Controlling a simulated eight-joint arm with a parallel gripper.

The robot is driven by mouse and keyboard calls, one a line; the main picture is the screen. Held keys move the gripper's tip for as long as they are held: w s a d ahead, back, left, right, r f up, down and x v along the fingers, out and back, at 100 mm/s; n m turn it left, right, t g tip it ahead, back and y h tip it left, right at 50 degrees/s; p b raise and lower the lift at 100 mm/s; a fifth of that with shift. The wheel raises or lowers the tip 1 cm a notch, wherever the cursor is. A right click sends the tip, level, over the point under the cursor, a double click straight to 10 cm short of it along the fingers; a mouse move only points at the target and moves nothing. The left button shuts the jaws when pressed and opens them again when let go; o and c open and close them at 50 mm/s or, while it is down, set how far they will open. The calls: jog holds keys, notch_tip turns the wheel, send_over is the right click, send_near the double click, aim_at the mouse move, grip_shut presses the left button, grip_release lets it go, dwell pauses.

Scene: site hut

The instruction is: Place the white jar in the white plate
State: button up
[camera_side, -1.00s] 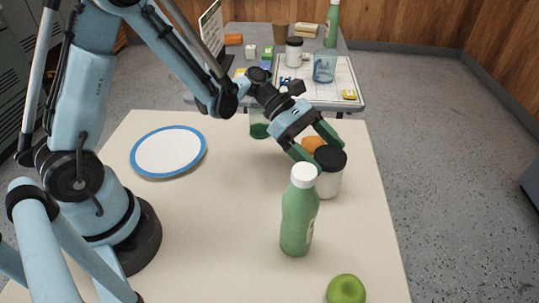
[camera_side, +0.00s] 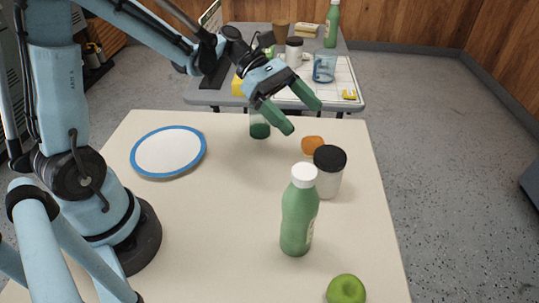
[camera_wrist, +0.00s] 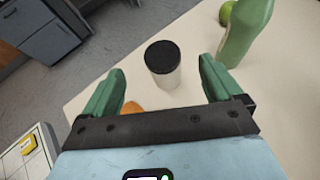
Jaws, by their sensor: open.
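The white jar (camera_side: 329,178) with a black lid stands upright on the near table, behind the green bottle in the side view. It also shows in the wrist view (camera_wrist: 164,66), beyond and between my fingers. The white plate (camera_side: 168,151) with a blue rim lies at the table's left; it holds nothing. My gripper (camera_side: 304,112) is open and empty, raised above the table's far part, up and left of the jar and apart from it. Its green fingers show in the wrist view (camera_wrist: 160,84).
A green bottle (camera_side: 298,215) with a white cap stands in front of the jar. An orange (camera_side: 312,145) lies just behind the jar. A green apple (camera_side: 346,290) is at the front. The table's middle is clear.

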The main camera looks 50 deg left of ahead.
notch_tip(320, 180, up, 4)
jog(key=s+a+f+m+t+y, duration=0.2)
jog(key=s+a+m+y, duration=0.1)
jog(key=m, duration=0.6)
jog(key=s+a+f+m+t+y, duration=0.2)
jog(key=s+m+y, duration=0.3)
jog(key=m+y, duration=0.3)
jog(key=shift+s+a+m, duration=0.3)
jog(key=shift+a+m, duration=0.35)
jog(key=shift+m, duration=0.05)
jog(key=shift+o, duration=0.5)
jog(key=shift+s+a+m+t+y, duration=0.15)
jog(key=shift+a+m+t+y, duration=0.3)
jog(key=shift+m, duration=0.45)
jog(key=shift+d+f, duration=0.1)
